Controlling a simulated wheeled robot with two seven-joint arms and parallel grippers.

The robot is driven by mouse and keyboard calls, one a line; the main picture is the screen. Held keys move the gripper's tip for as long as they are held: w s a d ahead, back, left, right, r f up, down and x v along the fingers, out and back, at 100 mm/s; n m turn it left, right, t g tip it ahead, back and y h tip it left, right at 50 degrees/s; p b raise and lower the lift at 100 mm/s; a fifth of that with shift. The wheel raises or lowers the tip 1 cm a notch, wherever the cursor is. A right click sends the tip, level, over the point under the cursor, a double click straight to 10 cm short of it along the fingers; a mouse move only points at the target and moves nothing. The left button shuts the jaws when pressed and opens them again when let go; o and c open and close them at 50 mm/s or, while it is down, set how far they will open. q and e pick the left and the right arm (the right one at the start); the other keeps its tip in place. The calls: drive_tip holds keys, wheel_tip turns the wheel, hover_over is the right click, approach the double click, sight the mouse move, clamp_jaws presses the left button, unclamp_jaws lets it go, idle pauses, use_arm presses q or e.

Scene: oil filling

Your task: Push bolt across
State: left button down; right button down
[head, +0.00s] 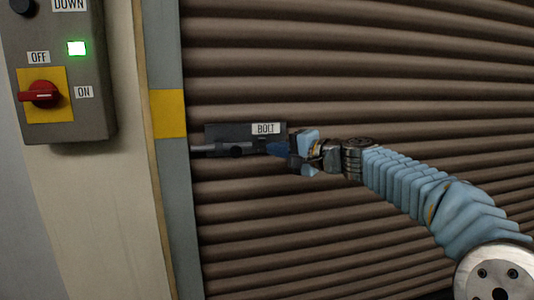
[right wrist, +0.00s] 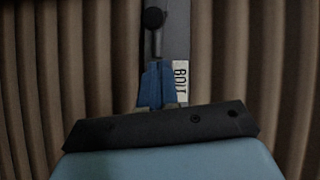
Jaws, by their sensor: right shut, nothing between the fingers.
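The bolt (head: 236,150) is a dark bar with a round knob on a dark plate (head: 222,131) labelled BOLT, fixed to the brown ribbed shutter. A grey rod reaches left from it to the grey door post. My right gripper (head: 279,148) is shut and empty, its blue fingertips at the right part of the plate, just below the label. The right wrist view also shows the bolt's knob (right wrist: 154,18) ahead of the blue fingertips (right wrist: 157,84). Whether the fingertips touch the bolt I cannot tell. My left gripper is not in view.
The ribbed shutter (head: 350,60) fills the middle and right. A grey post (head: 168,60) with a yellow patch (head: 168,113) stands left of it. A grey control box (head: 62,70) with a red switch (head: 40,94) and a lit green lamp (head: 76,48) hangs at the upper left.

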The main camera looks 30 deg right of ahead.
drive_tip(key=v, duration=0.6)
drive_tip(key=shift+d+b, duration=0.25)
drive_tip(key=shift+b, duration=0.1)
drive_tip(key=shift+f, duration=0.15)
